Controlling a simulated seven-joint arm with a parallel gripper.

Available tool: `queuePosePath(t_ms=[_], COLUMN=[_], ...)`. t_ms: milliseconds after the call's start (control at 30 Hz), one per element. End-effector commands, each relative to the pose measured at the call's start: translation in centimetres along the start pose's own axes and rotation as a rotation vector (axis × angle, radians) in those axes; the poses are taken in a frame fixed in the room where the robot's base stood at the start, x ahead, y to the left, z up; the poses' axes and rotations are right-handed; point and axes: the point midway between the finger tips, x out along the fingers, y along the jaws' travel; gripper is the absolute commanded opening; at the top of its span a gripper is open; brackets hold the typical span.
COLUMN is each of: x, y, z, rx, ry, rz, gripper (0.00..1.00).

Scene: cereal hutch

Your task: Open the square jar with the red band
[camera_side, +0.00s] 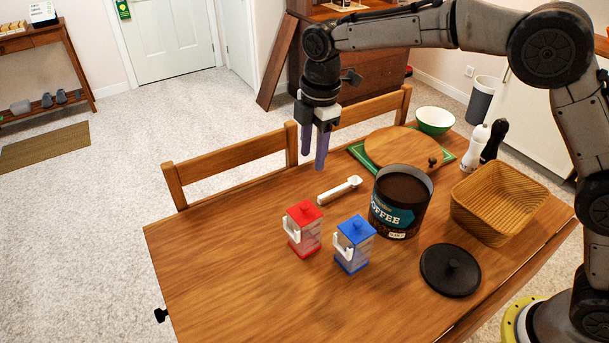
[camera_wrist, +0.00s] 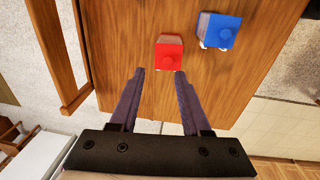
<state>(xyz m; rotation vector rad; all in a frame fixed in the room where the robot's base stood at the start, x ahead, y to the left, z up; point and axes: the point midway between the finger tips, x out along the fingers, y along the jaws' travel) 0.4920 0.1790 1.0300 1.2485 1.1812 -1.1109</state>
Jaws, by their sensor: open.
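The square jar with the red band (camera_side: 303,238) stands upright on the table, with a red lid with a knob on top and a white clasp on its side. It also shows in the wrist view (camera_wrist: 169,52), just beyond my fingertips. A similar square jar with a blue lid (camera_side: 354,250) stands to its right, and it shows in the wrist view (camera_wrist: 219,32) too. The red jar's lid is on. My gripper (camera_side: 322,150) is open and empty, pointing down above the table's far edge, behind the red jar. In the wrist view my gripper (camera_wrist: 158,75) has its purple fingers apart.
An open coffee canister (camera_side: 400,204), its black lid (camera_side: 450,270), a white scoop (camera_side: 340,191) and a wicker basket (camera_side: 497,207) are on the table. A round wooden board (camera_side: 400,145) lies behind. Chairs (camera_side: 230,160) stand along the far edge. The left table area is clear.

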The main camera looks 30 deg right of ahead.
Motion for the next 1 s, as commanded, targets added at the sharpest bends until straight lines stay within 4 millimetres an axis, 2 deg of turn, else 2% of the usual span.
queuePosePath(t_ms=[33, 100, 200, 367, 1000], x=[1.9, 3.7, 5.0, 5.5, 9.2], y=[0.0, -0.5, -0.9, -1.1, -1.5], z=[-0.9, -1.5, -2.1, -2.3, -2.1], rx=[-0.015, -0.028, -0.041, -0.047, -0.045], ry=[-0.008, -0.018, -0.026, -0.027, -0.027], rz=[-0.028, -0.060, -0.085, -0.088, -0.088], gripper=[0.47, 0.47, 0.47, 0.47, 0.47])
